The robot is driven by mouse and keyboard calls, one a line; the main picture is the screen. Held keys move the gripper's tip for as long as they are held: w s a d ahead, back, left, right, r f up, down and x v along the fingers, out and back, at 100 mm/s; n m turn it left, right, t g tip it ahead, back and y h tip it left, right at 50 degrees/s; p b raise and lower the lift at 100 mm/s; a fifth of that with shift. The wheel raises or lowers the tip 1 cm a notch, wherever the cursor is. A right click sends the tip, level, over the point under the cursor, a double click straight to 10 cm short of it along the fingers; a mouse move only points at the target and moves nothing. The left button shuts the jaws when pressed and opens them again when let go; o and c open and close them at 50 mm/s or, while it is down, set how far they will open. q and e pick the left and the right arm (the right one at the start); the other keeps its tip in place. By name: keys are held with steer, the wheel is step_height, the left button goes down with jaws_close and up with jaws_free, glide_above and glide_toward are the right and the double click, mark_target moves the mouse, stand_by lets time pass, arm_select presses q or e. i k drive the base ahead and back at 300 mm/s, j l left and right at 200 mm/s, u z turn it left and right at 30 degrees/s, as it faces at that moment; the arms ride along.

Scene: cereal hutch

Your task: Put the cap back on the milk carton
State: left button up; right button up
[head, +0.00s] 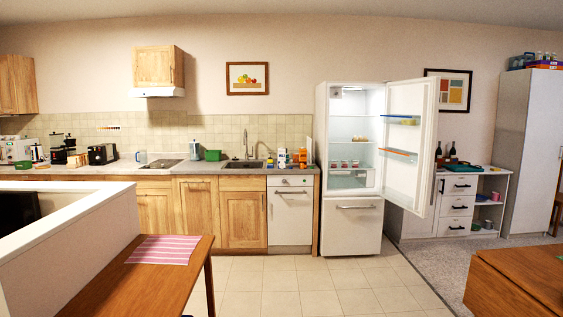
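A small white and blue upright pack (282,158) stands on the counter right of the sink, among other small items. It may be the milk carton, but it is too small to tell. I cannot make out a cap on it or beside it. Neither of my grippers shows in the head view.
The fridge (352,218) stands open, its door (410,145) swung out to the right. A wooden table (110,285) with a pink striped mat (165,250) is at front left. Another table (525,275) is at front right. Tiled floor (300,285) between them is clear.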

mark_target(282, 151)
steer(key=z, duration=0.2)
steer(key=i, duration=3.65)
steer(key=i+l+u, duration=0.1)
steer(key=i, duration=0.45)
steer(key=i+l+u, duration=0.1)
steer(key=i, duration=0.45)
steer(key=i+z, duration=0.15)
steer(key=i, duration=0.35)
steer(key=i+j+z, duration=0.1)
steer(key=i, duration=0.4)
steer(key=i+j+z, duration=0.15)
steer(key=i, duration=0.35)
steer(key=i+j+z, duration=0.15)
steer(key=i, duration=0.35)
steer(key=j, duration=0.1)
